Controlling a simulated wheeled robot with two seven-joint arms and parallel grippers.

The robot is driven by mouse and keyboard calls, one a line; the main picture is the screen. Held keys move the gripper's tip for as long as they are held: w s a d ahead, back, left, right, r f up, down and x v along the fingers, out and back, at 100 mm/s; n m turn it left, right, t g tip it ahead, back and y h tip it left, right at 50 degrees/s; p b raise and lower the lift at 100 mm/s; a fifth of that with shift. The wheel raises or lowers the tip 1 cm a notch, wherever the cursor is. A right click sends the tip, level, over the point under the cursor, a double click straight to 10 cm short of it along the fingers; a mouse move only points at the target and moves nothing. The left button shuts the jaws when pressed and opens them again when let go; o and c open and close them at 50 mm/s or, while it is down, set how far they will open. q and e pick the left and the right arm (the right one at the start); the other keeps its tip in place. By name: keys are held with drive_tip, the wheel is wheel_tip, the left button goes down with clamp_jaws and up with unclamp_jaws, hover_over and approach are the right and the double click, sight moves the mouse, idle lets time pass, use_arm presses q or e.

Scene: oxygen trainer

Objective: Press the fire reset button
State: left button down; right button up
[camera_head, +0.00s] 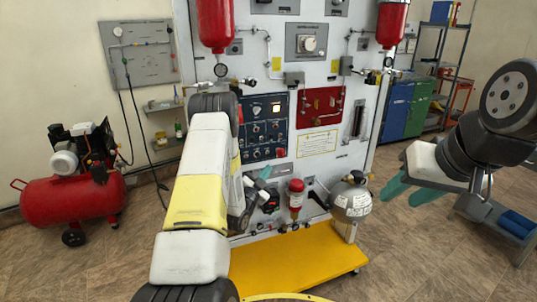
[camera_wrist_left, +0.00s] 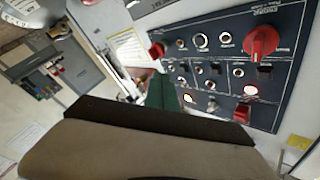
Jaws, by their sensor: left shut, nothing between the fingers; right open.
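The dark blue control panel (camera_head: 256,152) on the white trainer board carries gauges, switches, knobs and a red button (camera_head: 281,153). Labels are too small to tell which is the fire reset button. My left gripper (camera_head: 264,173) is shut and empty, just below the panel; its green fingertip (camera_wrist_left: 163,92) points at the panel edge. Contact cannot be told. My right gripper (camera_head: 388,183) is open and empty, far right.
A red panel (camera_head: 320,106) sits right of the blue one. Below are a red cylinder (camera_head: 295,196), a grey tank (camera_head: 352,201) and a yellow base (camera_head: 285,265). A red compressor (camera_head: 75,198) stands left. Floor between the trainer and my right arm is clear.

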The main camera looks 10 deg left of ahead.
sight(257, 154)
use_arm(q)
drive_tip(key=shift+w+a, duration=0.8)
drive_tip(key=shift+w, duration=0.4)
drive_tip(key=shift+w+a, duration=0.85)
drive_tip(key=shift+w, duration=0.4)
drive_tip(key=shift+w+a, duration=0.8)
drive_tip(key=shift+w, duration=0.4)
drive_tip(key=shift+w+a, duration=0.25)
drive_tip(key=shift+w, duration=0.1)
drive_tip(key=shift+w+a, duration=0.25)
drive_tip(key=shift+w, duration=0.05)
drive_tip(key=shift+s+d, duration=0.45)
drive_tip(key=shift+s, duration=0.2)
drive_tip(key=shift+s, duration=0.1)
